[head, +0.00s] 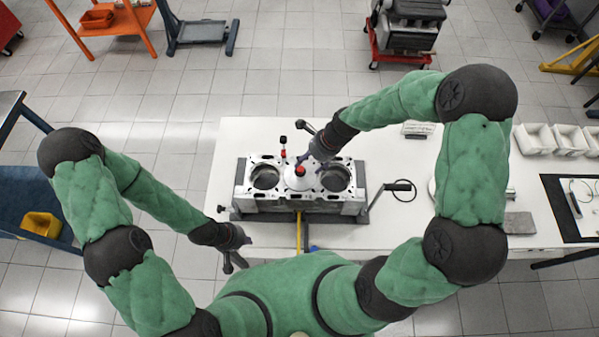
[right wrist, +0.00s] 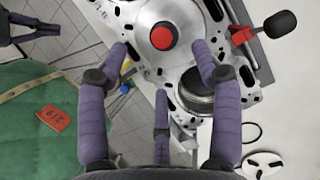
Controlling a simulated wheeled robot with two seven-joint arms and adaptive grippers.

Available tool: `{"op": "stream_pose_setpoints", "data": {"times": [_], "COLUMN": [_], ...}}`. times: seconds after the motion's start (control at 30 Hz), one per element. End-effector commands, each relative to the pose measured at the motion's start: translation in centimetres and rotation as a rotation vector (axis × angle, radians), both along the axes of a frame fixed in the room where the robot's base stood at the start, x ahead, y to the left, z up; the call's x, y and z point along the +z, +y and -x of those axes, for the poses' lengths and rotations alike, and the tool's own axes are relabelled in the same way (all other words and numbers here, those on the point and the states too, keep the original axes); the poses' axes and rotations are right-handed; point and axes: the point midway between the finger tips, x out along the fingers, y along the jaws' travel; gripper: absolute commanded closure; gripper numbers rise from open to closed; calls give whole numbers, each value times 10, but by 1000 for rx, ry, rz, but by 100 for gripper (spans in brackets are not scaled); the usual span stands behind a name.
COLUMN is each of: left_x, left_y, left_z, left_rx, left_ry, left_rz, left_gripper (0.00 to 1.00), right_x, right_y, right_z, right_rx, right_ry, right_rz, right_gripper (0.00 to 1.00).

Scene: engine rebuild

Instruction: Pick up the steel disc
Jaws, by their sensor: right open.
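The steel disc (head: 298,178) is a pale round plate with a red knob at its centre. It sits over the middle bore of the engine block (head: 352,205). In the right wrist view the disc (right wrist: 148,30) is at the top middle, partly cut off by the frame edge. My right gripper (head: 308,160) is over the disc; its purple fingers (right wrist: 160,52) are spread and empty, with the red knob seen between the two front fingertips. My left gripper (head: 232,262) hangs in front of the table, away from the disc; its fingers are too small to judge.
The block stands on a white table (head: 235,150), with open bores either side of the disc. A black-knobbed lever (right wrist: 280,24) rises behind it and a crank handle (head: 400,187) sticks out right. White bins (head: 540,139) are at far right. The table's left part is clear.

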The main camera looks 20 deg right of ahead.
Motion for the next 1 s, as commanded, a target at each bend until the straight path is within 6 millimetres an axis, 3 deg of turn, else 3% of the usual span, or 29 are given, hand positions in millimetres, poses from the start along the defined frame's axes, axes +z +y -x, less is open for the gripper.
{"op": "stream_pose_setpoints", "data": {"times": [0.33, 0.6, 0.97, 1.0], "left_x": [-1, -2, -2, -2], "left_y": [0, 0, 0, 0], "left_z": [-1, -1, -1, -1], "left_rx": [1, 1, 1, 1], "left_ry": [-2, -2, -2, -2], "left_rz": [0, 0, 0, 0], "left_gripper": [100, 100, 100, 100], "right_x": [-28, -63, -70, -70], "right_y": [10, 20, 23, 23], "right_z": [-4, -8, -10, -10], "right_rx": [0, 0, -1, -1], "right_ry": [1, 1, -2, -2], "right_rz": [1, 1, 1, 1], "right_gripper": [34, 34, 34, 46]}}
